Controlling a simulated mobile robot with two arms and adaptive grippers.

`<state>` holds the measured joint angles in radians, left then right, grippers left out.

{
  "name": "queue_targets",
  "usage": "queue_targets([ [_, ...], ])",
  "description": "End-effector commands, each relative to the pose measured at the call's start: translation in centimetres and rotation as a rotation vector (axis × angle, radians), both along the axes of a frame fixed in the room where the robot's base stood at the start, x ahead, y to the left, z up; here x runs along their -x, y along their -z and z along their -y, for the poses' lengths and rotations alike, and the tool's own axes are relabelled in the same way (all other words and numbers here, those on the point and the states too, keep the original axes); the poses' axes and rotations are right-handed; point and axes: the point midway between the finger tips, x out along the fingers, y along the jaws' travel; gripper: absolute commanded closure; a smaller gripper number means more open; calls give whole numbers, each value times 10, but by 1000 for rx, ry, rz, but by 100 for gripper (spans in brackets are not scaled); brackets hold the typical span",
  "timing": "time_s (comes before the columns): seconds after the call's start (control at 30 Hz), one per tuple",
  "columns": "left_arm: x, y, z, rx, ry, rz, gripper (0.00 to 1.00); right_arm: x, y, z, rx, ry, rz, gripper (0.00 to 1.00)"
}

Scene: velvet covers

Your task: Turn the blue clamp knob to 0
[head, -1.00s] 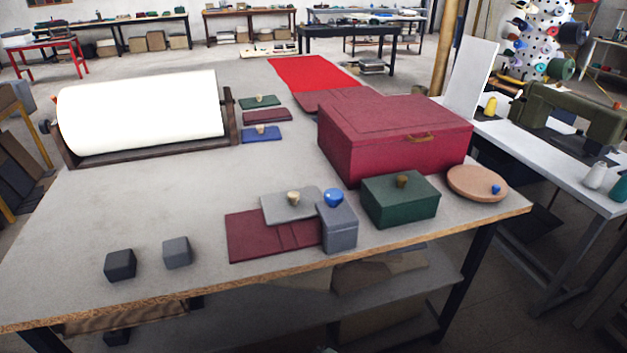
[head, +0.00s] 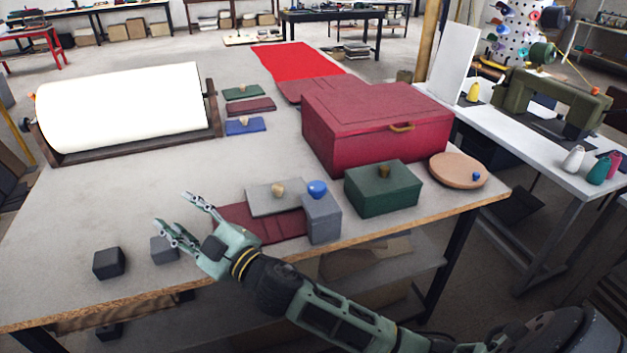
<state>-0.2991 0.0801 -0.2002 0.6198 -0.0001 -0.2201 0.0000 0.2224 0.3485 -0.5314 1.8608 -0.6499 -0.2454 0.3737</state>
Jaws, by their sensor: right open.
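The blue clamp knob (head: 317,188) sits on top of a grey block (head: 322,220) near the table's front edge. Any marks or numbers on the knob are too small to read. My right gripper (head: 180,219) is open and empty, to the left of the knob and above the table, with its fingers pointing left. My right arm reaches in from the lower right, and its wrist hides part of the dark red velvet cover (head: 275,229). My left gripper is not in view.
A grey plate with a tan knob (head: 262,200) lies beside the block. A green box (head: 384,191) and a large red box (head: 375,120) stand to the right. Two small cubes (head: 109,263) (head: 164,250) sit at the front left. The middle of the table is clear.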

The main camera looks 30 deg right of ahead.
Motion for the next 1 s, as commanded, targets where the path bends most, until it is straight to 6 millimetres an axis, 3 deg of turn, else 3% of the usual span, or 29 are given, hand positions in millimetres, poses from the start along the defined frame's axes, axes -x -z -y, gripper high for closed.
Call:
queue_targets([
  [0.03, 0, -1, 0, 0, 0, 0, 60, -6, -22, -19, 58, -83, 92, 56],
  [0.1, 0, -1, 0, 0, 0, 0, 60, -5, -42, -47, 149, -212, 203, 56],
  [0.2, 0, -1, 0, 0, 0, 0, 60, 1, -53, -80, 302, -405, 320, 56],
  [0.33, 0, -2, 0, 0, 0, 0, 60, 7, -42, -100, 545, -645, 391, 56],
  [0.47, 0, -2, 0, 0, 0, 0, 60, 4, -11, -83, 820, -854, 352, 56],
  [0.57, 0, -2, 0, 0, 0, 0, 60, -5, 12, -42, 1040, -978, 243, 56],
  [0.67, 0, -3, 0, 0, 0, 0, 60, -17, 25, 22, 1250, -1057, 65, 56],
  [0.7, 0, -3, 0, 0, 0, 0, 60, -21, 26, 54, 1326, -1074, -24, 56],
  [0.77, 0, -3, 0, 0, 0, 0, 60, -25, 22, 102, 1426, -1085, -172, 56],
  [0.8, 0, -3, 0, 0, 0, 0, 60, -25, 17, 135, 1481, -1083, -275, 56],
  [0.9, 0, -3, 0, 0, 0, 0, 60, -20, -3, 209, 1571, -1054, -519, 56],
  [1.0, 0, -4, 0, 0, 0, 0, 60, -9, -24, 262, 1609, -1015, -713, 56],
])
